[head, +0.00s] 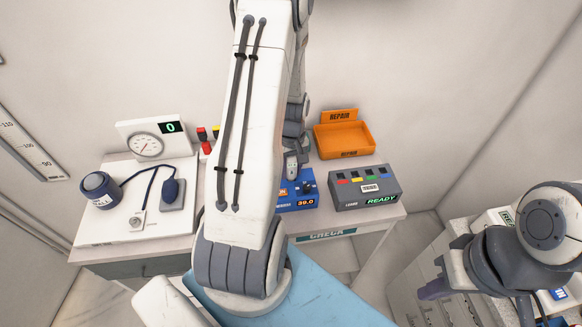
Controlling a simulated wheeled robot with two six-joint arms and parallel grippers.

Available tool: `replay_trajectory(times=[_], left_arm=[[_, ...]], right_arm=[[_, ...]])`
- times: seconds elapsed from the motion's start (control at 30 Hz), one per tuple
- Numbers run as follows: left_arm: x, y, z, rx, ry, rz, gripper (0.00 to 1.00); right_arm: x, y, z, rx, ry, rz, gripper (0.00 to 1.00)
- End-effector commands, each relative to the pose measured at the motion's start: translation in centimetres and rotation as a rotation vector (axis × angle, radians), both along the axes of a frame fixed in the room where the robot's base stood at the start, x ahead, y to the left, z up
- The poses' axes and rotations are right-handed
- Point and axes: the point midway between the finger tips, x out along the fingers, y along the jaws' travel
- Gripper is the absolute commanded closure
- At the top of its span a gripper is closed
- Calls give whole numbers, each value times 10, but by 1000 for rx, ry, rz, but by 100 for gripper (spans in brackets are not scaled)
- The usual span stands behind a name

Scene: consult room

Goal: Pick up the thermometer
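A small pale grey, upright device that looks like the thermometer (291,166) shows just right of my large white arm link, at the blue unit (303,204) reading 39.0. The link hides the left part of the blue unit. Dark grey parts of my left gripper (295,140) show just above the device, mostly hidden behind the link. I cannot tell whether its fingers touch the device or are open. My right gripper (436,289) is at the lower right, far from the device, and its fingers are not clear.
An orange REPAIR tray (343,136) stands behind to the right. A grey box marked READY (365,188) is right of the blue unit. A blood pressure cuff (100,187) with bulb and a dial scale (147,143) are on the left. A drawer cabinet stands lower right.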

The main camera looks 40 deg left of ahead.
Motion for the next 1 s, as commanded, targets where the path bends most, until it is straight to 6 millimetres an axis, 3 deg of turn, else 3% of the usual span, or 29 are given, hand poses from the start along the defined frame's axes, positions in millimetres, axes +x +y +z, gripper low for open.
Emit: replay_trajectory(times=[0.37, 0.67, 1.0], left_arm=[[1, 0, 6, 1, -2, 0, 100], [1, 0, 42, 4, -6, -1, 100], [2, -81, 87, 1, -6, -7, 100]], right_arm=[[0, 0, -3, 0, 0, 0, 100], [0, 0, -18, 0, 0, -3, 100], [0, 0, -41, 0, 0, -5, 100]])
